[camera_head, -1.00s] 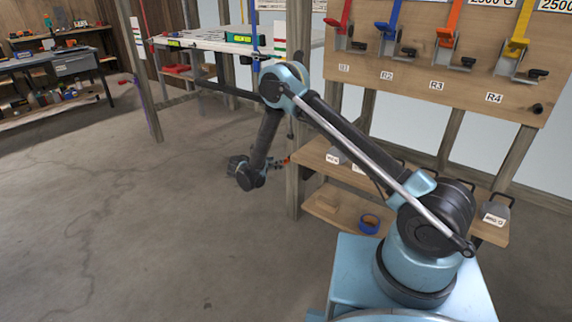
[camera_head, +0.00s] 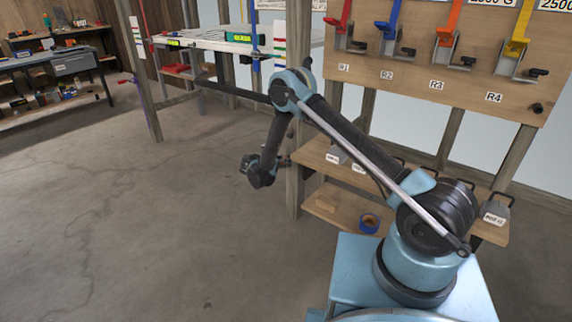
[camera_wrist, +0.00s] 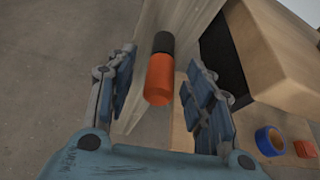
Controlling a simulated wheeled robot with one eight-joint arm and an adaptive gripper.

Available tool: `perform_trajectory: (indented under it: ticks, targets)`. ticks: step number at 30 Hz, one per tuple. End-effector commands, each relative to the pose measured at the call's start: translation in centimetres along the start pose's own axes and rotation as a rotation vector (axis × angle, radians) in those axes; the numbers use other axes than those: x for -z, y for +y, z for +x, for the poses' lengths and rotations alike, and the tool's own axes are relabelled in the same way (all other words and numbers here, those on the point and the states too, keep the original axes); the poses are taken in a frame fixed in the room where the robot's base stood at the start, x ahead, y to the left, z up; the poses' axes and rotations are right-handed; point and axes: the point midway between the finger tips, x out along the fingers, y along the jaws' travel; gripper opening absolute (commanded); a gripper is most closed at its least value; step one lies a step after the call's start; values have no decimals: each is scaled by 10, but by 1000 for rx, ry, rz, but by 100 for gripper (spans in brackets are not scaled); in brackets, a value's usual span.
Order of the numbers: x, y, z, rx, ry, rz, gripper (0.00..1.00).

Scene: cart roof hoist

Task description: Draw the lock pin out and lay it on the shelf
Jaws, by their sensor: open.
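The lock pin appears as a cylinder with an orange grip (camera_wrist: 159,82) and a black collar, seen in the wrist view against a pale wooden post (camera_wrist: 190,25). My gripper (camera_wrist: 160,66) is open, with one finger on each side of the pin and a visible gap to both. I cannot tell how deep the pin lies between the fingers. In the head view my gripper (camera_head: 279,162) is beside the post left of the wooden shelf (camera_head: 310,160), and the pin is hidden there.
A lower board (camera_head: 345,216) holds a blue tape roll (camera_head: 369,222). Weights (camera_head: 494,214) stand on the shelf. A wooden panel (camera_head: 390,95) with several coloured levers is above. A white raised roof panel (camera_head: 205,38) is at the back left. Open floor lies left.

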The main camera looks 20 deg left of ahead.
Motion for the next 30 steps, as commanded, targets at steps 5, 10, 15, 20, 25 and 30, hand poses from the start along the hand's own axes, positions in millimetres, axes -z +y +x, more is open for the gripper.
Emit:
perform_trajectory:
  ticks: [5, 10, 15, 20, 25, 30]
  targets:
    - [0, 0, 0, 0, 0, 0, 25]
    - [0, 0, 0, 0, 0, 0, 0]
    - [0, 0, 0, 0, 0, 0, 0]
    - [0, 0, 0, 0, 0, 0, 0]
    - [1, 0, -3, 1, 0, 0, 0]
    - [3, -1, -8, 1, 0, 0, 0]
